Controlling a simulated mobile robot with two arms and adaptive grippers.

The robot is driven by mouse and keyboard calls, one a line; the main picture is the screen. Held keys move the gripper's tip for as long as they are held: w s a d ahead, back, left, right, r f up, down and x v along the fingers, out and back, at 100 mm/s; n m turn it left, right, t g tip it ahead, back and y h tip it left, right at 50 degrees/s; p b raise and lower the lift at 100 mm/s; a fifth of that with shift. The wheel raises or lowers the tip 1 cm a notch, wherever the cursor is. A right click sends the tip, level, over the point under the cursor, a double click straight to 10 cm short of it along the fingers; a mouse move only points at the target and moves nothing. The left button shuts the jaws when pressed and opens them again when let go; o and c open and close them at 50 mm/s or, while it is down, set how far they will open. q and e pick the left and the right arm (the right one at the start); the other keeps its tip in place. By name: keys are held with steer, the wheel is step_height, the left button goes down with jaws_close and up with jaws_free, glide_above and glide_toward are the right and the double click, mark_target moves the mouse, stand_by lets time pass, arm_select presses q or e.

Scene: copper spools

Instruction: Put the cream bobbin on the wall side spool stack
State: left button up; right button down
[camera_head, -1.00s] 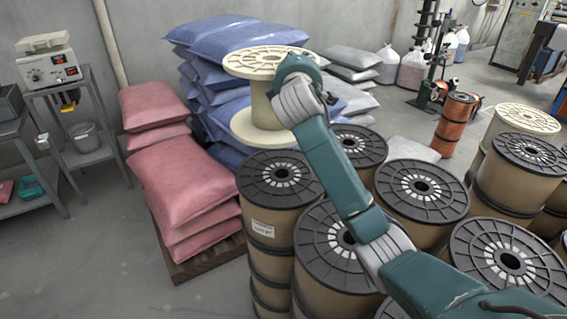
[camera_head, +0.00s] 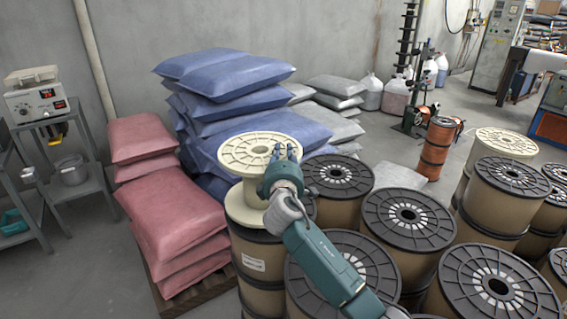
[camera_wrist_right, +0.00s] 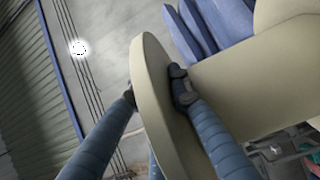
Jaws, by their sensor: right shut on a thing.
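The cream bobbin (camera_head: 241,155) is upright over the spool stack (camera_head: 256,262) beside the blue bags. Its lower flange covers most of the stack's black top; I cannot tell whether it bears its full weight there. My right gripper (camera_head: 284,153) is shut on the right side of the bobbin's upper flange. In the right wrist view, the fingers (camera_wrist_right: 154,89) pinch the cream bobbin's flange (camera_wrist_right: 152,62), one on each face. My left gripper is out of view.
Black-topped spools (camera_head: 407,216) stand close on the right, one stack topped by another cream flange (camera_head: 506,142). Blue bags (camera_head: 222,75) rise behind the bobbin and red bags (camera_head: 175,212) lie left. Bare floor is at the lower left.

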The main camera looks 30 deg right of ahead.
step_height(320, 180, down, 3)
steer(key=shift+f, duration=0.15)
steer(key=c, duration=2)
jaws_free()
steer(key=shift+f, duration=0.3)
steer(key=o, duration=0.4)
steer(key=shift+s, duration=0.1)
steer(key=shift+r, duration=0.1)
steer(key=b+v, duration=0.2)
steer(key=v, duration=1)
steer(key=shift+r, duration=0.1)
